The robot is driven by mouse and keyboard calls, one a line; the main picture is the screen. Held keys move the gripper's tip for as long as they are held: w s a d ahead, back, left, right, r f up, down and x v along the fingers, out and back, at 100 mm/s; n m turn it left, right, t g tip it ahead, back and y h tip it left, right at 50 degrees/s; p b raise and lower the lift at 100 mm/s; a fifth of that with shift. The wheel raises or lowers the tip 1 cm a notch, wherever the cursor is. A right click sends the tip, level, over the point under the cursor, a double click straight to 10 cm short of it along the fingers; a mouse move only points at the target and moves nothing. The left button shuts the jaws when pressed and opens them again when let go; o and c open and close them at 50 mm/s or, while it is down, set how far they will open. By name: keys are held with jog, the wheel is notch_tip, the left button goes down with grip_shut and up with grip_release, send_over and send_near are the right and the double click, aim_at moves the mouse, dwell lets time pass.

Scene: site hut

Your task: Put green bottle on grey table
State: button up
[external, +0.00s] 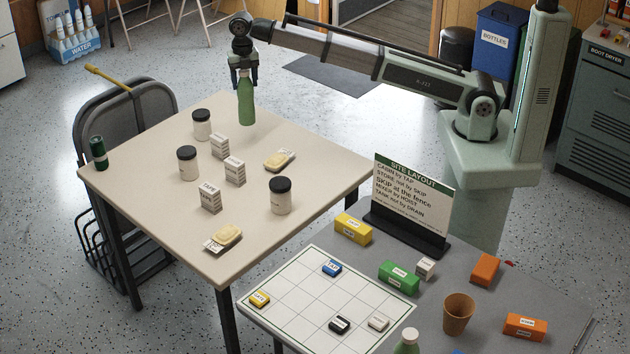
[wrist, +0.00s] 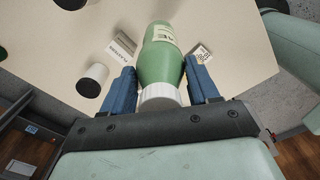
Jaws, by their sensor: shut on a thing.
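My gripper (external: 245,76) is shut on a green bottle (external: 246,103) and holds it upright above the far part of the beige table (external: 320,165). In the wrist view the green bottle (wrist: 160,58), with a white cap and pale label, sits between the blue fingers of my gripper (wrist: 161,88). The grey table (external: 465,335) is at the lower right, in front of the beige table. A second green bottle (external: 406,345) with a white cap stands at its near edge, partly cut off by the frame.
The beige table holds black-lidded jars (external: 281,196), small white boxes (external: 210,197), yellow items (external: 280,160) and a dark green cylinder (external: 98,153). The grey table holds a layout sign (external: 412,195), a grid board (external: 300,295), coloured blocks (external: 398,277) and a brown cup (external: 458,314).

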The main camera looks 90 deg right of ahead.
jog(key=s+a+n, duration=0.3)
jog(key=a+n, duration=0.1)
jog(key=a, duration=2)
jog(key=s+a+n, duration=0.3)
jog(key=a, duration=2.1)
jog(key=s+a+n, duration=0.9)
jog(key=s+a, duration=2.7)
jog(key=a, duration=0.4)
notch_tip(320, 180, down, 10)
jog(key=a+n, duration=0.1)
jog(key=shift+a+r, duration=0.15)
jog(key=shift+a, duration=0.15)
jog(key=shift+w+f, duration=0.1)
jog(key=shift+f, duration=0.1)
jog(key=o, duration=1.3)
